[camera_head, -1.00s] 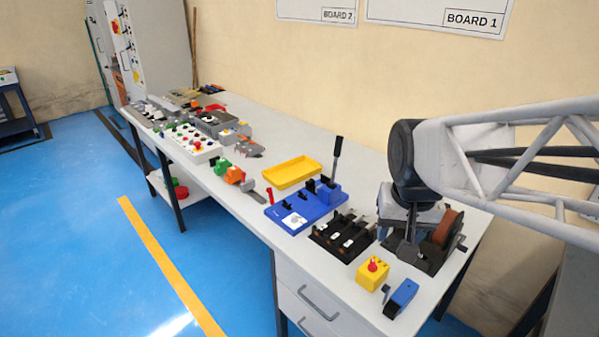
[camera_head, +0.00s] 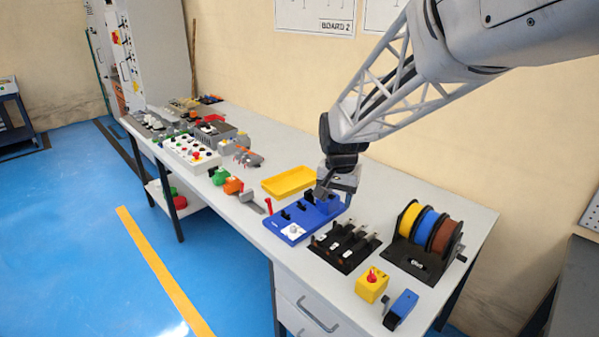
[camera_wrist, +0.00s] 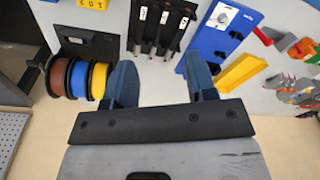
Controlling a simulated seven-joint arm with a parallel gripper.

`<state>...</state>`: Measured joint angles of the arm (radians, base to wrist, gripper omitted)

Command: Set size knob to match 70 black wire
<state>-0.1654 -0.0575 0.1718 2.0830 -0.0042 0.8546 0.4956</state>
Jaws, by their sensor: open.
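The blue bender (camera_head: 312,216) lies on the bench; its white dial plate with the size knob (camera_head: 293,231) is at its front left end. The knob also shows in the wrist view (camera_wrist: 223,18) near the top; its setting is too small to read. A black rack (camera_head: 345,246) beside the bender holds several dark pieces with small white labels; the labels (camera_wrist: 143,13) in the wrist view are not legible. My gripper (camera_wrist: 161,82) is open and empty. In the head view my gripper (camera_head: 325,190) is over the bender's back right end and hides its lever.
A yellow tray (camera_head: 289,181) lies behind the bender. A stand with yellow, blue and brown spools (camera_head: 430,228) is at the right. A yellow box with a red button (camera_head: 371,285) and a blue device (camera_head: 402,307) sit in front. Coloured parts fill the left.

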